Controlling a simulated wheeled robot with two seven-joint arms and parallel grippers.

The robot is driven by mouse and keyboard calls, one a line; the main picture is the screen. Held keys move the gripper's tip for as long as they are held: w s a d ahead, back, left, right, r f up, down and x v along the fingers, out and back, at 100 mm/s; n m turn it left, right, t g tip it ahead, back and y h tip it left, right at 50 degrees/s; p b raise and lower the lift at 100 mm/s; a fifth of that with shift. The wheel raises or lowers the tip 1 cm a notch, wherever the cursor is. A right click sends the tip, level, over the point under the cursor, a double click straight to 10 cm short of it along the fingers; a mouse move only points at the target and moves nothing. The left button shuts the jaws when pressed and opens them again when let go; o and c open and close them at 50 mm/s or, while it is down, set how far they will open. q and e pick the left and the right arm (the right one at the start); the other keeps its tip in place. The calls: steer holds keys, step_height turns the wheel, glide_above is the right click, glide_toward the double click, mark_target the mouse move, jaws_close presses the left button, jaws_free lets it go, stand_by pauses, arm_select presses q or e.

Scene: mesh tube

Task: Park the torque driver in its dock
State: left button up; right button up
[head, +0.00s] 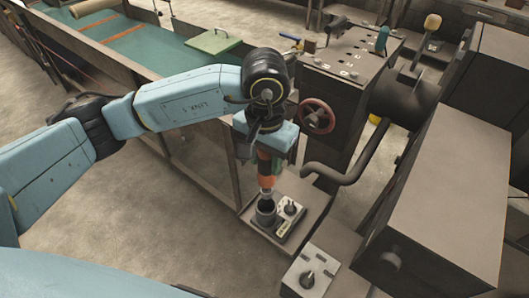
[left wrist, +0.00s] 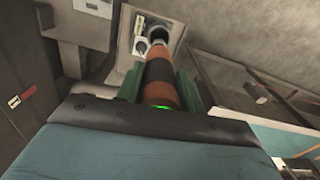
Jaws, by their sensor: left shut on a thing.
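The torque driver (head: 266,182) is orange with a dark band and hangs roughly upright, tip down. It also shows in the left wrist view (left wrist: 158,72). My left gripper (head: 269,163), with green fingers, is shut on the driver's body. The dock is a dark round cup (head: 264,214) directly below the driver's tip in the head view. Its open mouth also shows beyond the driver in the left wrist view (left wrist: 158,33). The tip is at or just above the cup's rim; I cannot tell whether it has entered. My right gripper is not in view.
A dark bent pipe (head: 345,175) and a red handwheel (head: 317,116) are close on the right. A second knob box (head: 311,272) stands nearer. Open floor lies left.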

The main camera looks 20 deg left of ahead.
mark_target(265, 185)
arm_select(q)
steer(key=shift+f+b, duration=0.5)
steer(key=shift+f, duration=1.05)
steer(key=shift+w+f+b, duration=0.1)
steer(key=shift+f+b, duration=0.35)
steer(key=shift+f, duration=0.3)
steer(key=shift+f+b, duration=0.4)
steer(key=shift+b, duration=1.2)
steer(key=shift+f+b, duration=2.2)
steer(key=shift+b, duration=0.35)
stand_by(1.6)
